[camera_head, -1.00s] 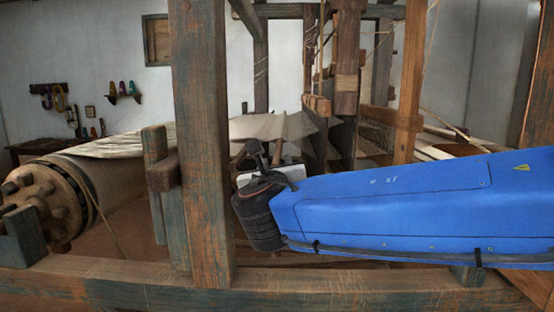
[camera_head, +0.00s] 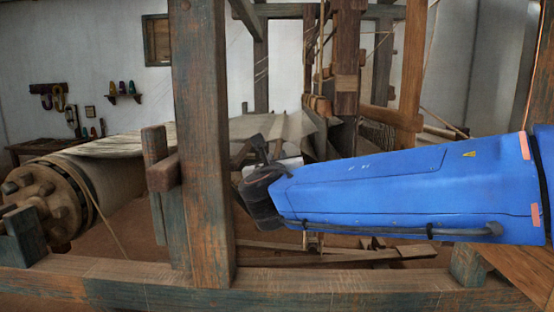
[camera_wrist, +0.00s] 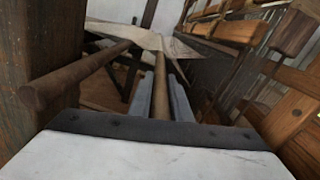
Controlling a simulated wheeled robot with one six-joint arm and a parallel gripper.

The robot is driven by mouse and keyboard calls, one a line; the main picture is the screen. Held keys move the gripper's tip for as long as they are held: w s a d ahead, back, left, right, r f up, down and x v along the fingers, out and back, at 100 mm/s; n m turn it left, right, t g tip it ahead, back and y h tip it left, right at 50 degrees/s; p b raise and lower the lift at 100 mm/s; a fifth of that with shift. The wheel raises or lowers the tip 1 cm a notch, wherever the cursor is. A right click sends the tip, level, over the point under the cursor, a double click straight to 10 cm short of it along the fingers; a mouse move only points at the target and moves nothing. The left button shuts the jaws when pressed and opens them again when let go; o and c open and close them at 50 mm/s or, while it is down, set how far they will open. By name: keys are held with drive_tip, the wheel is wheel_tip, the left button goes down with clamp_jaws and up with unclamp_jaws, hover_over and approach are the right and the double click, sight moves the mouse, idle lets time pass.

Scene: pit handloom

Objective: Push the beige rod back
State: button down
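In the wrist view, a tan-brown rod, which I take to be the beige rod (camera_wrist: 160,92), runs away from me between the two grey fingers of my gripper (camera_wrist: 162,78). The fingers sit close together, one along each side of it, with little gap showing. Its far end reaches toward the pale cloth (camera_wrist: 150,38). A second, thicker brown rod (camera_wrist: 85,76) runs beside it on the left, apart from my fingers. In the head view my arm reaches left into the loom frame; my fingertips and the rod they flank are mostly hidden there by my wrist.
A thick wooden post (camera_head: 201,150) stands just left of my wrist. The lower frame beam (camera_head: 350,291) crosses in front. The large cloth roller (camera_head: 50,200) is at left. Hanging loom parts and boards (camera_wrist: 230,32) are close on the right in the wrist view.

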drive_tip(key=a, duration=0.5)
idle(0.3)
drive_tip(key=c, duration=1.6)
unclamp_jaws()
drive_tip(key=shift+a, duration=0.2)
drive_tip(key=shift+c, duration=0.2)
drive_tip(key=shift+d, duration=0.15)
